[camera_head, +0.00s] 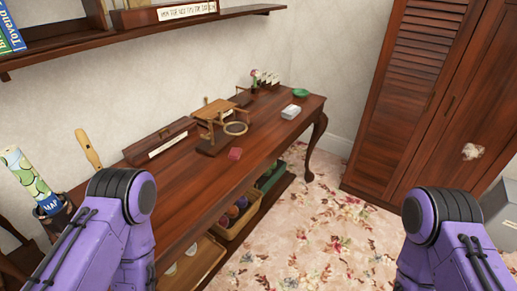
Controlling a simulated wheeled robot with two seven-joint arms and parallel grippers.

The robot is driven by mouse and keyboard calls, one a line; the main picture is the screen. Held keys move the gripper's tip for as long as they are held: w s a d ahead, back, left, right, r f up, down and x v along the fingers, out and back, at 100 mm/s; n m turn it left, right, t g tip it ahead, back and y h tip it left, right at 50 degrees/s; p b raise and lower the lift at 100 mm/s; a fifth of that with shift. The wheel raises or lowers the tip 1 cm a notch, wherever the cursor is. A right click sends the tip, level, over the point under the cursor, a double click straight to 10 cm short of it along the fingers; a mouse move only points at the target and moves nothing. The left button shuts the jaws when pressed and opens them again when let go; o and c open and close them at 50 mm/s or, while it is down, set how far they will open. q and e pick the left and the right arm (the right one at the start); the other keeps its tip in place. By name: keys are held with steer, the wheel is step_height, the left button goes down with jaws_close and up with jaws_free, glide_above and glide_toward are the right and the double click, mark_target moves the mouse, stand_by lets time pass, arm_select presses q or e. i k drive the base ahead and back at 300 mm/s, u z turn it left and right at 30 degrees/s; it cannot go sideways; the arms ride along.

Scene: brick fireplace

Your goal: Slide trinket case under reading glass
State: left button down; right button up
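A small red box (235,153), which looks like the trinket case, lies near the front edge of the dark wooden table (185,185). A round framed lens (236,128), which looks like the reading glass, sits just behind the red box. It is beside a wooden stand (212,115), and the red box shows in front of the lens, not beneath it. How high the lens sits above the tabletop is hard to tell. Purple links of both my arms show at the bottom left and right. Neither gripper shows in the picture.
A long wooden box with a label (160,140) stands left of the stand. A wall shelf (150,35) hangs above. The table's front left is clear.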

mark_target(235, 153)
steer(key=z, duration=1.25)
steer(key=i, duration=2.6)
steer(key=u, duration=3.4)
